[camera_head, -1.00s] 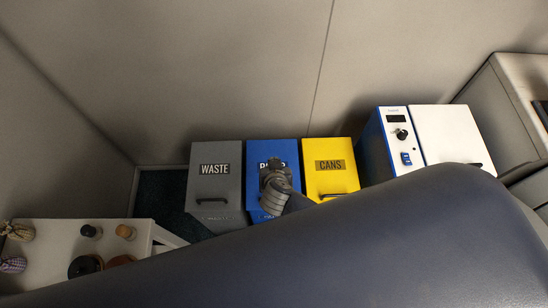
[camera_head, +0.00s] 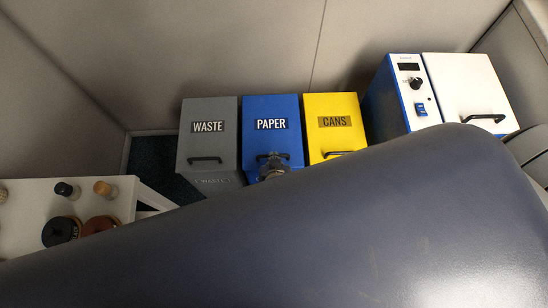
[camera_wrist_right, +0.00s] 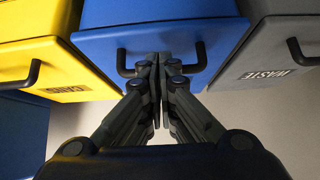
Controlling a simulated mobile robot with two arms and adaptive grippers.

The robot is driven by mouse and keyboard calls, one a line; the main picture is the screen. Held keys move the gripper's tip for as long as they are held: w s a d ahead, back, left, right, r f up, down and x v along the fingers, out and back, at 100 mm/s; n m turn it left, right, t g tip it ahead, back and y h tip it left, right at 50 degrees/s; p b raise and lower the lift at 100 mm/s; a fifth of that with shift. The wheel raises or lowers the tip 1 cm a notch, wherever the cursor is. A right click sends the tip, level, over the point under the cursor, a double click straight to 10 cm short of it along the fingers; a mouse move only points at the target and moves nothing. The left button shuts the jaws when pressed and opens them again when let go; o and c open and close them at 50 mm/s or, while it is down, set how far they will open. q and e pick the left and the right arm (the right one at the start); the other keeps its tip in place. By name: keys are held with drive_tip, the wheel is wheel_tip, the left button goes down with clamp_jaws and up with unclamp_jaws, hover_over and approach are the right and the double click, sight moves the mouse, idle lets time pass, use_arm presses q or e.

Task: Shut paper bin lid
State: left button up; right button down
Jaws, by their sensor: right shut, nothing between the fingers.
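The blue paper bin (camera_head: 272,108) stands between the grey and yellow bins in the head view. Its lid, labelled PAPER, lies flat on top and looks shut, with a black handle at its front edge. In the right wrist view the blue lid (camera_wrist_right: 165,45) and its handle (camera_wrist_right: 192,68) show close up. My right gripper (camera_head: 271,165) is at the front of the paper bin by the handle. In the right wrist view its fingers (camera_wrist_right: 158,62) are together and empty, in front of the handle; I cannot tell if they touch it. My left gripper is out of view.
The grey waste bin (camera_head: 208,115) and yellow cans bin (camera_head: 334,110) stand close on either side, lids down. A blue and white appliance (camera_head: 412,75) is to the right. A white shelf (camera_head: 110,200) with jars is at the left. A large dark cushioned surface fills the foreground.

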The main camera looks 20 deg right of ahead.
idle(0.4)
drive_tip(key=v, duration=1.2)
drive_tip(key=s+d+f+n+g+y, duration=0.1)
drive_tip(key=s+f+n+g, duration=0.3)
drive_tip(key=f, duration=0.7)
drive_tip(key=s+d+f+n+y, duration=0.1)
drive_tip(key=s+f, duration=0.5)
drive_tip(key=f, duration=0.6)
drive_tip(key=s+d+f+g, duration=0.3)
drive_tip(key=s+d+f, duration=0.8)
drive_tip(key=d, duration=0.1)
drive_tip(key=shift+s+d+n+p, duration=0.25)
drive_tip(key=shift+d+n+p, duration=0.05)
drive_tip(key=shift+n+p, duration=0.15)
